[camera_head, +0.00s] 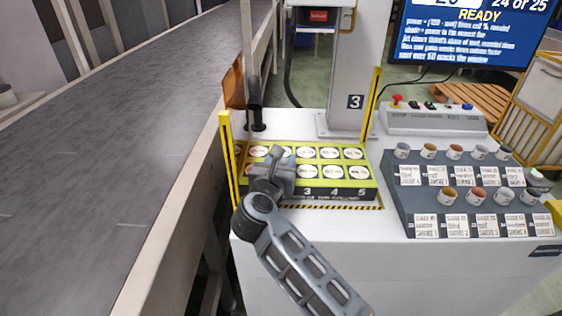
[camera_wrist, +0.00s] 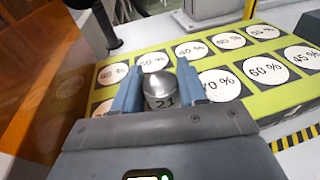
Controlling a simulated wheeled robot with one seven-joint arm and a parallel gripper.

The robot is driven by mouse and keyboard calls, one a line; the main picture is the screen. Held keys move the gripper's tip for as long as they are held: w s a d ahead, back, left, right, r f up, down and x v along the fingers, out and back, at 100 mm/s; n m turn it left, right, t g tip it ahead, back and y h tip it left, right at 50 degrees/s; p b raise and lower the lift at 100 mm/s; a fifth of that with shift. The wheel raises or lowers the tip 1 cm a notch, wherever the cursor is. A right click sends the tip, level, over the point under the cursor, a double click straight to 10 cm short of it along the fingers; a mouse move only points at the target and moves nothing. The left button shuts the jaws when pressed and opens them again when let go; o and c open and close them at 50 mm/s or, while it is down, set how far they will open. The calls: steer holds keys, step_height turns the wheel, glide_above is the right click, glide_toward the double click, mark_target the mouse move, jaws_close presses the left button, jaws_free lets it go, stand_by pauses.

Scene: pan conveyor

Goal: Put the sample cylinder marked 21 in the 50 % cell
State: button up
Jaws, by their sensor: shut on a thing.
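My gripper (camera_wrist: 159,82) is shut on a metal sample cylinder (camera_wrist: 160,90), which stands between the blue-grey fingers with 21 showing on its side. In the head view my gripper (camera_head: 277,160) is over the left part of the yellow-green cell block (camera_head: 375,183). The cell block (camera_wrist: 292,98) has two rows of white round labels. A far-row label (camera_wrist: 154,62) just beyond the cylinder seems to read 50 %, though the first digit is not sharp. Far-row 40 % (camera_wrist: 191,50) and near-row 60 % (camera_wrist: 265,68) and 45 % (camera_wrist: 304,57) are readable. My gripper hides some near-left cells.
A grey rack (camera_head: 405,215) with several cups and cards stands to the right. A conveyor belt (camera_head: 130,130) runs along the left.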

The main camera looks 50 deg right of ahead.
steer(key=o, duration=1.1)
steer(key=shift+f, duration=0.1)
steer(key=shift+a+r, duration=0.1)
steer(key=shift+r, duration=0.1)
steer(key=v, duration=1.2)
steer(key=shift+f, duration=0.1)
steer(key=s+a+r+n+t+y, duration=0.25)
steer(key=s+n+t, duration=0.35)
steer(key=s+n, duration=0.45)
steer(key=s+a+r+n+t+y, duration=0.1)
steer(key=s+a+r+n+t, duration=0.15)
steer(key=s+n+t, duration=0.75)
steer(key=s+a+f+n+g+y, duration=0.1)
steer(key=s+a+n+g+y, duration=0.1)
steer(key=n, duration=0.7)
steer(key=s+a+f+n+g+y, duration=0.2)
steer(key=s+n+y, duration=0.3)
steer(key=n, duration=0.4)
steer(key=s+a+f+n+g+y, duration=0.1)
steer(key=s+a+n+g+y, duration=0.2)
steer(key=n, duration=0.7)
steer(key=shift+s+a+f+g+y, duration=0.1)
steer(key=shift+s+f+g+y, duration=0.1)
steer(key=shift+s+g+y, duration=0.4)
